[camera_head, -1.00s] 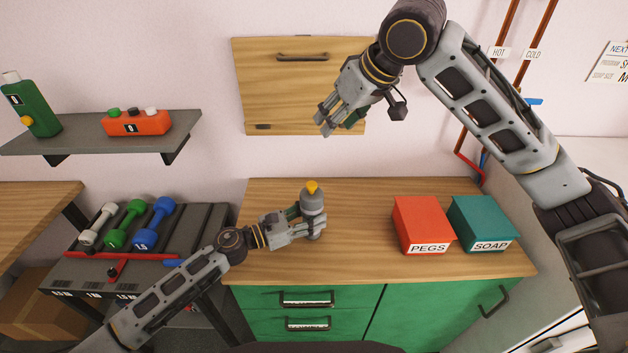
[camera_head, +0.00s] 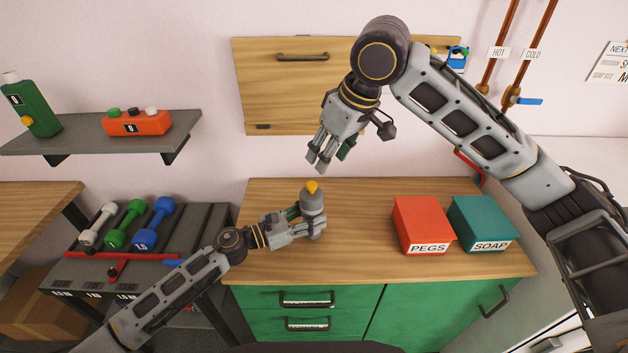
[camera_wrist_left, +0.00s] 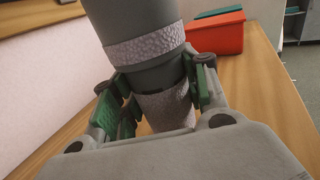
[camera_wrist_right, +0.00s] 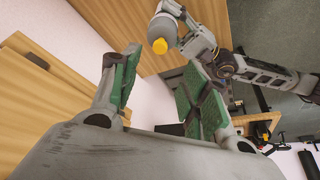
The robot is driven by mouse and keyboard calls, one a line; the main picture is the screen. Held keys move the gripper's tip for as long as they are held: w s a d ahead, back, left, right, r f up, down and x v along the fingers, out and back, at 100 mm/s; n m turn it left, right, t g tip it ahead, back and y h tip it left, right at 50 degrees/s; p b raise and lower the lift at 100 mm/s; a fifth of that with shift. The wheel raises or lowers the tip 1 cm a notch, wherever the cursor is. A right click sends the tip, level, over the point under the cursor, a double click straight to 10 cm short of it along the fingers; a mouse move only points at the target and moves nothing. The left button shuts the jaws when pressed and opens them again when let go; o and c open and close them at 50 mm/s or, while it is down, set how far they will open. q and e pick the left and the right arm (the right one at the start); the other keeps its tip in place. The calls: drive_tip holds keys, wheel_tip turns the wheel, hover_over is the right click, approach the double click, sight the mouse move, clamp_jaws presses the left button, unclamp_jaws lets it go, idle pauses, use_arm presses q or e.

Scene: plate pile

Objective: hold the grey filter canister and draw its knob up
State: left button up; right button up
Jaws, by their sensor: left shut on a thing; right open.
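The grey filter canister (camera_head: 313,205) stands upright on the wooden counter, with a yellow knob (camera_head: 311,187) on its top. My left gripper (camera_head: 309,229) is shut on its lower body; the left wrist view shows the green pads either side of the grey canister (camera_wrist_left: 150,60). My right gripper (camera_head: 319,165) is open and empty above the canister, its fingers pointing down. In the right wrist view the canister (camera_wrist_right: 163,27) and its yellow knob (camera_wrist_right: 160,46) appear beyond the open fingers (camera_wrist_right: 160,85), apart from them.
A red PEGS box (camera_head: 421,224) and a teal SOAP box (camera_head: 480,222) stand on the counter (camera_head: 360,260) to the right. A dumbbell rack (camera_head: 110,270) is at left. A wooden wall cabinet (camera_head: 270,90) is behind my right gripper. Pipes with valves run at upper right.

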sight(312, 184)
drive_tip(key=shift+x, duration=5.55)
clamp_jaws()
